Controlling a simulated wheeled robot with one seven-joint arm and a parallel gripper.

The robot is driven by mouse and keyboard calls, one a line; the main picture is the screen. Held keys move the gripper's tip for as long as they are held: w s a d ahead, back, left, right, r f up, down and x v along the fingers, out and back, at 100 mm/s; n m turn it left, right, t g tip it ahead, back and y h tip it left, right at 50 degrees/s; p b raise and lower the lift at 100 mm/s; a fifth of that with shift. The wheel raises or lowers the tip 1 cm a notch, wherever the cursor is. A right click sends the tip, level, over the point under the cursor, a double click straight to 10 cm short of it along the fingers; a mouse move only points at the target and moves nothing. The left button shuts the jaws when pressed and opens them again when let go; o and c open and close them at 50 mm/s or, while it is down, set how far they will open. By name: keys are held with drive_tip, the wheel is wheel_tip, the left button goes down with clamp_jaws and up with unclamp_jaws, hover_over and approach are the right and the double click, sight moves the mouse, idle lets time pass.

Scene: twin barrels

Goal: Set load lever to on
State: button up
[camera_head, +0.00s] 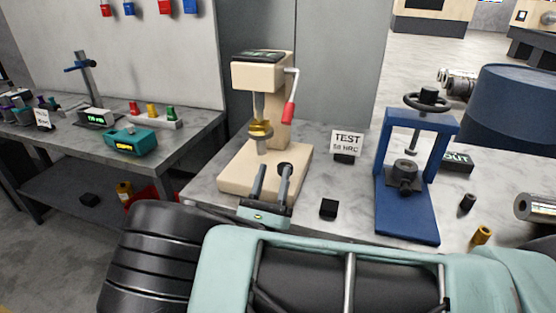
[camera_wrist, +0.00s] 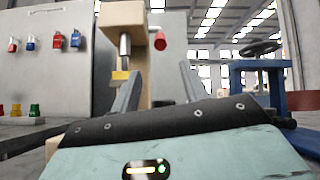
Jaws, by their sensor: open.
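The beige tester (camera_head: 265,70) stands on the bench in the middle of the head view, with a brass-coloured piece under its head. Its load lever (camera_head: 291,100) is a grey rod bent downward with a red grip, on the right side of the head. In the wrist view the red grip (camera_wrist: 160,41) shows beside the tester column (camera_wrist: 133,60). My gripper (camera_head: 273,172) is open and empty, low in front of the tester base and below the lever. Its two fingers also show in the wrist view (camera_wrist: 158,85), apart from the lever.
A blue press (camera_head: 415,170) with a handwheel stands to the right, with a TEST sign (camera_head: 346,143) between it and the tester. A small black block (camera_head: 328,208) lies on the bench right of my gripper. A side bench (camera_head: 190,125) at left holds instruments.

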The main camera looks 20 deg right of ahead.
drive_tip(key=shift+v, duration=0.8)
